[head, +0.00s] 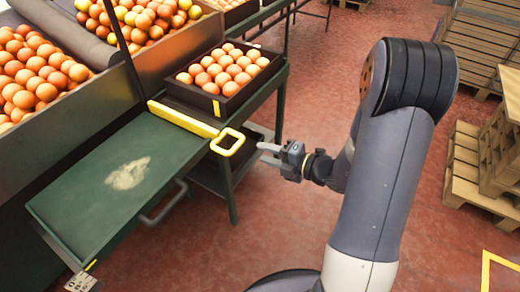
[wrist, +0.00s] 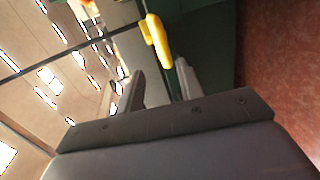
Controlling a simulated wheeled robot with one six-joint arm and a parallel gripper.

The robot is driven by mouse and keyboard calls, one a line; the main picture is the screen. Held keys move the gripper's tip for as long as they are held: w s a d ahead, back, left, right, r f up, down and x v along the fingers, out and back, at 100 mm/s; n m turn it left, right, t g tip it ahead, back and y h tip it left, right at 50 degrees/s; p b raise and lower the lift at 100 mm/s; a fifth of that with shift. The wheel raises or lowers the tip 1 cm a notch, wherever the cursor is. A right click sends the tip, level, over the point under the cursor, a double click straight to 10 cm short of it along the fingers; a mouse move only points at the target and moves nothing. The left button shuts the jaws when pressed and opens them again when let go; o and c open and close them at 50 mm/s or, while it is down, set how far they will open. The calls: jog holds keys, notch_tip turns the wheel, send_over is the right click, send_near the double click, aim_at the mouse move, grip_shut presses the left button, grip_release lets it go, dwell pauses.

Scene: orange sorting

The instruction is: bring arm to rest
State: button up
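My arm reaches from the right of the head view, and my gripper (head: 268,152) hangs over the red floor just right of a yellow loop handle (head: 237,150). A gap shows between the handle and my fingertips. In the wrist view the two fingers of my gripper (wrist: 158,82) stand apart with nothing held between them. A yellow piece (wrist: 158,38) shows beyond the fingertips there.
A green tray surface (head: 85,190) with a pale smudge extends at the left. A dark crate (head: 222,103) of oranges sits on the green table behind the handle. Bins of oranges stand at upper left. Wooden pallets (head: 465,175) stand at right. Red floor between is clear.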

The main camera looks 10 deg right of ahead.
aim_at(239, 147)
dwell(0.4)
jog(key=b+x, duration=0.1)
jog(key=x, duration=0.4)
jog(key=b+x, duration=0.1)
jog(key=x, duration=0.4)
jog(key=shift+a+f, duration=0.15)
jog(key=shift+f, duration=0.1)
jog(key=shift+w+a+f+b, duration=0.15)
jog(key=shift+a+b, duration=0.05)
jog(key=shift+b, duration=0.15)
jog(key=shift+f, duration=0.1)
